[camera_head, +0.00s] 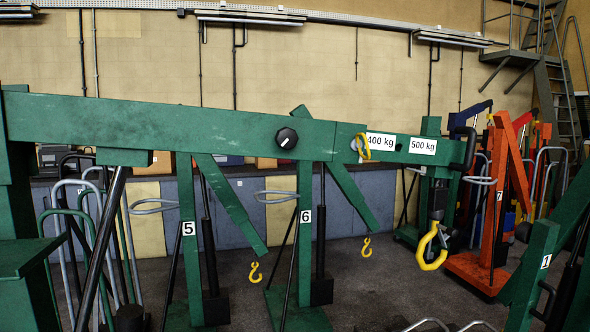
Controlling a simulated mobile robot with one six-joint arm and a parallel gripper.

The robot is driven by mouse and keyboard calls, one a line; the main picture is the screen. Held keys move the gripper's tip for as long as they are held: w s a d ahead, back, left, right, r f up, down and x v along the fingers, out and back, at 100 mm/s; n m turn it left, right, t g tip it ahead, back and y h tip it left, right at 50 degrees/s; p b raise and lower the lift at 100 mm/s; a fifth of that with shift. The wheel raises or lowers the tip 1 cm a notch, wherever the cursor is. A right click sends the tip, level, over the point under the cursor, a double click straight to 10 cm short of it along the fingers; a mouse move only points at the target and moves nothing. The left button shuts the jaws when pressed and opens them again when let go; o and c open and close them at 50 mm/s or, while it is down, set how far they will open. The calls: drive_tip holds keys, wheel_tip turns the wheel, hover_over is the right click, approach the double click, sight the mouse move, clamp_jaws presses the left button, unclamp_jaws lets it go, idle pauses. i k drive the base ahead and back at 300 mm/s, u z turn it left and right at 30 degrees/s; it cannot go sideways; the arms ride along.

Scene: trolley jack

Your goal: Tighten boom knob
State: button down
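The boom knob (287,138) is a round black knob with a white mark, on the side of the long green boom (150,125). The boom runs across the view from the left edge towards the right. A narrower inner boom section (400,148) comes out of its right end, with labels reading 400 kg and 500 kg. A metal pin with a yellow ring (362,147) sits just left of the 400 kg label. A yellow hook (433,248) hangs below the boom's right end. My gripper does not show, and nothing touches the knob in this view.
Other green jacks marked 5 (188,229) and 6 (306,216) stand behind the boom, with small yellow hooks hanging. An orange jack (487,225) stands at right, and green posts (533,275) at lower right. The space in front of the knob looks clear.

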sight(286, 138)
drive_tip(key=k, duration=1.3)
drive_tip(key=z, duration=0.3)
drive_tip(key=i, duration=2)
drive_tip(key=u, duration=0.9)
